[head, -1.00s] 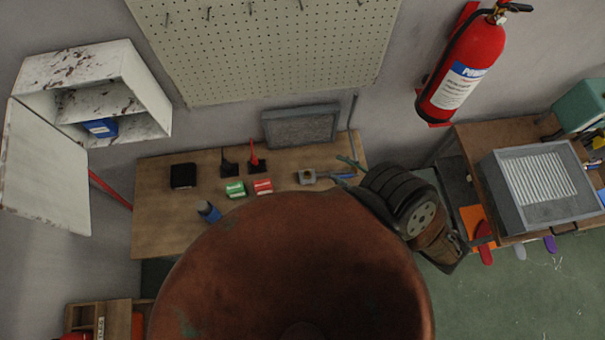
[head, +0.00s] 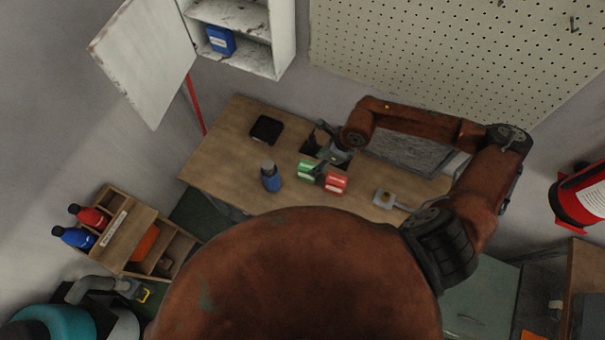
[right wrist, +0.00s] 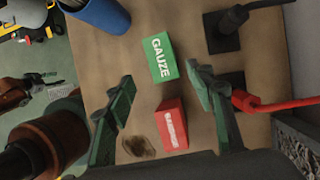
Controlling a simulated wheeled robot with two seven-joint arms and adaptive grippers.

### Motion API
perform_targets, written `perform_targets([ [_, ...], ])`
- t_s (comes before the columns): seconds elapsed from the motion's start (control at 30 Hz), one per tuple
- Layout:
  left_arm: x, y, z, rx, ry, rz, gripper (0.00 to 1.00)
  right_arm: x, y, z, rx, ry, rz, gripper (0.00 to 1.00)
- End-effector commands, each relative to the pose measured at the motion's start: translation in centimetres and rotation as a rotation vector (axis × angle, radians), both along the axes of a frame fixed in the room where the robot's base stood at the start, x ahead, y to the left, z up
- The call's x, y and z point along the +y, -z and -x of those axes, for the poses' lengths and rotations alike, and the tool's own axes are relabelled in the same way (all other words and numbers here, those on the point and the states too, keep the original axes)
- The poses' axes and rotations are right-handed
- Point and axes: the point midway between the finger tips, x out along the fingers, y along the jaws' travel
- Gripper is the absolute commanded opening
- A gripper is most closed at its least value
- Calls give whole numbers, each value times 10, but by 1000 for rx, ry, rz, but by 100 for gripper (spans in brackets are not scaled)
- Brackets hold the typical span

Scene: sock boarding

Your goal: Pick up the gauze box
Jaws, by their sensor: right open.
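The gauze box (head: 307,170) is a small green box on the wooden table in the head view. In the right wrist view its top reads GAUZE (right wrist: 161,57), and it lies just ahead of the fingertips. My right gripper (head: 325,164) is above the table over the box, partly covering it in the head view. In the right wrist view the gripper (right wrist: 158,77) is open with nothing between its fingers. The box is apart from the fingers, as far as I can see. My left gripper does not show in the head view.
A red box (head: 336,183) sits close beside the gauze box. A blue container (head: 270,177) stands to the left, and a black item (head: 266,130) lies behind. A red-handled tool (right wrist: 247,101) is near the right finger. A grey panel (head: 405,151) leans at the back.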

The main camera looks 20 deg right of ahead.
Motion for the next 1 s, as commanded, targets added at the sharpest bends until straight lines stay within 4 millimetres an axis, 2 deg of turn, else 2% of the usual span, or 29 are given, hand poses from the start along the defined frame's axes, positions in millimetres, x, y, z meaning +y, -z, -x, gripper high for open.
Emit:
perform_targets([
  [0.13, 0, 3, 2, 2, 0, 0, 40, -3, 4, -9, -53, -38, 37, 49],
  [0.37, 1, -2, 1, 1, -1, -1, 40, 6, 24, -14, -52, -38, 36, 49],
  [0.7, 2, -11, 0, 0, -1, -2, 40, 23, 64, -23, -51, -35, 35, 49],
  [1.0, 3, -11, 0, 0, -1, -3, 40, 24, 69, -24, -51, -36, 35, 49],
])
